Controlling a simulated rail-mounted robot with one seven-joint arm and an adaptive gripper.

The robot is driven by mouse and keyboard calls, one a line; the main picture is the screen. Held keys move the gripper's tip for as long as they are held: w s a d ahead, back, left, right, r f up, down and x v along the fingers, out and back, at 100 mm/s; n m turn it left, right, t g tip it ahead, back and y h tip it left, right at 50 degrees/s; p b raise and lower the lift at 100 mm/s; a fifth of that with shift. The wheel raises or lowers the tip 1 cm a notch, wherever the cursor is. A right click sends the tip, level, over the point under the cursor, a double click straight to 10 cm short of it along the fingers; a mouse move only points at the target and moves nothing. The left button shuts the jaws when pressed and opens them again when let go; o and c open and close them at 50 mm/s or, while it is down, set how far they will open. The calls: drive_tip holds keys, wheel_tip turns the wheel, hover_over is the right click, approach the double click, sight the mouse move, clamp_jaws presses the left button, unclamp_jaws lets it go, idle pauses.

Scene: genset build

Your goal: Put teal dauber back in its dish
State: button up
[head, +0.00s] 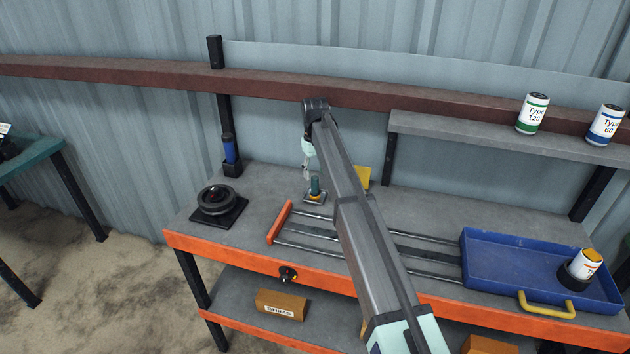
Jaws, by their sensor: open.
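The teal dauber (315,184) stands upright at a small pale dish (308,200) on the grey bench top, behind the orange handle of the rails. The dauber's lower end looks to be inside the dish, but it is too small to be sure. My gripper (307,177) points down just above and slightly left of the dauber. It is open. Whether its fingers touch the dauber cannot be told. My arm crosses the middle of the view and hides part of the bench to the right.
A dark round part (216,200) sits on a black base at left. A blue bottle (229,149) stands in a holder behind it. A blue tray (500,262) holds a white-and-orange can (584,264) at right. Two cans stand on the shelf (460,130). A yellow object (363,177) is behind my arm.

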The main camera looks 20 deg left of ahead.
wheel_tip(320, 180, up, 8)
drive_tip(key=b, duration=0.1)
drive_tip(key=shift+r+b, duration=0.2)
drive_tip(key=shift+b, duration=0.15)
